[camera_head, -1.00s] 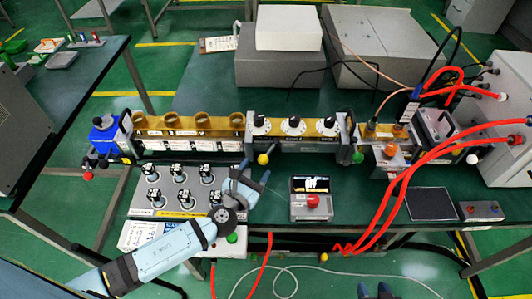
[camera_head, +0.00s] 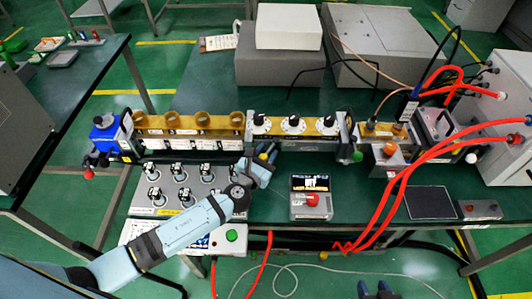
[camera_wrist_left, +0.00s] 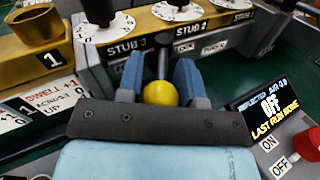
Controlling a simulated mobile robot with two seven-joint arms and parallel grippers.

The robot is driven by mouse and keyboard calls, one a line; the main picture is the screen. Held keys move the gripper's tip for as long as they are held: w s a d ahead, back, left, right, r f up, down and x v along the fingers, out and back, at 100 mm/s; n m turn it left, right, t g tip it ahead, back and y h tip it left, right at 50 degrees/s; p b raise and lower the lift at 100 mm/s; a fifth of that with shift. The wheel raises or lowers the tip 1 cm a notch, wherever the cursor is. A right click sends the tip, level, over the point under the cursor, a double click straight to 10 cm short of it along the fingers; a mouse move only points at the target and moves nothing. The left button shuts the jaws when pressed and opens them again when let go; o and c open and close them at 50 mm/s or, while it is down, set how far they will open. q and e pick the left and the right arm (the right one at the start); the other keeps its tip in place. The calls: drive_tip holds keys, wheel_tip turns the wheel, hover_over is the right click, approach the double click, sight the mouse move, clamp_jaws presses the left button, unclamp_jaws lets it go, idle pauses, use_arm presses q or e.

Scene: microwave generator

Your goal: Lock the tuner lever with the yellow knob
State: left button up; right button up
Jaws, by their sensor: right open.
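The yellow knob (camera_wrist_left: 160,93) is a small ball on the end of the dark tuner lever (camera_wrist_left: 163,58), which hangs below the stub labelled STUB 3 in the left wrist view. My left gripper (camera_wrist_left: 160,75) has its two blue fingers on either side of the knob, very close to it; whether they press on it I cannot tell. In the head view my left gripper (camera_head: 266,160) is at the front of the stub tuner (camera_head: 290,143), and the yellow knob (camera_head: 263,156) shows small between its fingers. My right gripper is out of view.
A reflected-power meter (camera_head: 311,198) with a red switch stands right of my left gripper. A panel (camera_head: 178,190) with several black knobs lies to the left. Red cables (camera_head: 402,190) cross the table on the right.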

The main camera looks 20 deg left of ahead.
sight(275, 145)
use_arm(q)
drive_tip(key=shift+d+y, duration=0.1)
drive_tip(key=shift+y, duration=0.2)
clamp_jaws()
drive_tip(key=n+y, duration=0.1)
drive_tip(key=d+n+y+p, duration=0.1)
drive_tip(key=y, duration=0.1)
drive_tip(key=shift+s+d+n+y, duration=0.1)
drive_tip(key=shift+d+n+y, duration=0.05)
drive_tip(key=shift+n+y, duration=0.2)
drive_tip(key=n+y, duration=0.1)
drive_tip(key=y, duration=0.1)
drive_tip(key=d+n+y, duration=0.1)
drive_tip(key=n+y, duration=0.1)
drive_tip(key=shift+d+g+y, duration=0.15)
drive_tip(key=shift+g+y, duration=0.1)
drive_tip(key=shift+g, duration=0.05)
drive_tip(key=shift+w+d+n+g+y, duration=0.1)
drive_tip(key=shift+d+n+g+y, duration=0.15)
drive_tip(key=shift+n+y, duration=0.3)
drive_tip(key=shift+w+d+n+g+y, duration=0.15)
drive_tip(key=shift+n+g+y, duration=0.2)
drive_tip(key=shift+y, duration=0.4)
use_arm(e)
drive_tip(key=shift+d+r, duration=0.6)
drive_tip(key=shift+d, duration=0.1)
use_arm(q)
drive_tip(key=o, duration=1)
unclamp_jaws()
